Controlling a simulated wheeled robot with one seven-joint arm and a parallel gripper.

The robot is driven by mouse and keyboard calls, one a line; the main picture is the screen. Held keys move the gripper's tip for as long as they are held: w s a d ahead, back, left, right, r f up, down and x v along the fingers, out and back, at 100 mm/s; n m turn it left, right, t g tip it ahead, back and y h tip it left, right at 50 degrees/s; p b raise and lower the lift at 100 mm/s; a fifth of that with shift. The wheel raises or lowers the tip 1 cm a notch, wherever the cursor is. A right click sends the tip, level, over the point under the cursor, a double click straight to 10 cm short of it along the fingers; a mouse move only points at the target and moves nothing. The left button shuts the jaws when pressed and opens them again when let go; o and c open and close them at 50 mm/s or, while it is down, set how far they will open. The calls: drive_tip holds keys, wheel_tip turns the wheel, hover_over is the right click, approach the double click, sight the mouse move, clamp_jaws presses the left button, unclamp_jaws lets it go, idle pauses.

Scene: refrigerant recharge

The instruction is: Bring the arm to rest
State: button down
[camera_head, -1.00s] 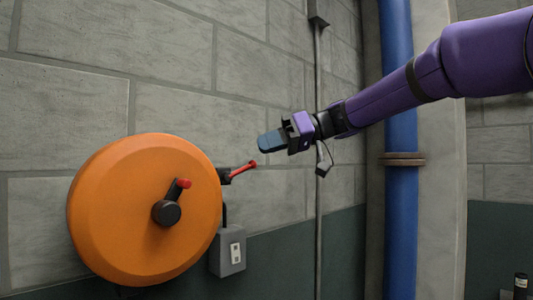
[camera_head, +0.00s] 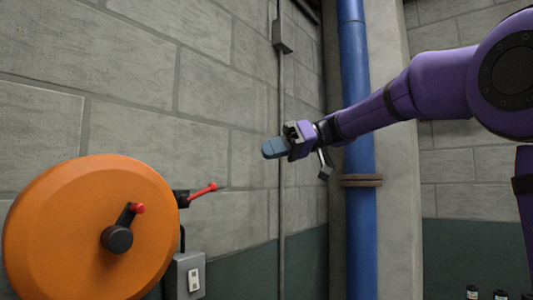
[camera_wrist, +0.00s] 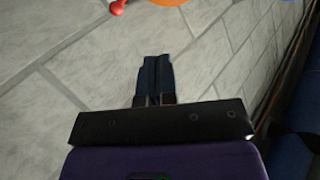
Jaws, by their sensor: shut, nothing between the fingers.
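My purple arm reaches in from the right in the head view, roughly level, in front of the wall. My gripper (camera_head: 268,149) points left, with its blue-grey fingers closed together and empty. In the wrist view my gripper (camera_wrist: 153,68) also shows its two fingers side by side, with the block wall behind them. It touches nothing that I can see.
An orange disc (camera_head: 60,230) with a black, red-tipped crank (camera_head: 122,232) is at lower left. A red-handled lever (camera_head: 203,191) and grey switch box (camera_head: 185,275) are beside it. A blue pipe (camera_head: 358,110) and thin conduit (camera_head: 281,150) run vertically behind my arm. Small dark containers (camera_head: 472,292) are at lower right.

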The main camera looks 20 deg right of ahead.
drive_tip(key=s+d+f+m+t+h, duration=0.1)
drive_tip(key=s+d+f+m+h, duration=0.2)
drive_tip(key=s+f, duration=0.6)
drive_tip(key=s+d+f+m+t+h, duration=0.1)
drive_tip(key=s+d+f+m+h, duration=0.2)
drive_tip(key=s+f, duration=0.6)
drive_tip(key=s+d+f+m+t+h, duration=0.1)
drive_tip(key=s+d+f+m+h, duration=0.3)
drive_tip(key=s+f+m+h, duration=0.2)
drive_tip(key=s+f+h, duration=0.2)
drive_tip(key=s+f, duration=0.1)
drive_tip(key=f, duration=0.1)
drive_tip(key=shift+s+f+t, duration=0.15)
drive_tip(key=shift+f+t, duration=0.05)
drive_tip(key=shift+t, duration=0.1)
drive_tip(key=shift+w, duration=0.35)
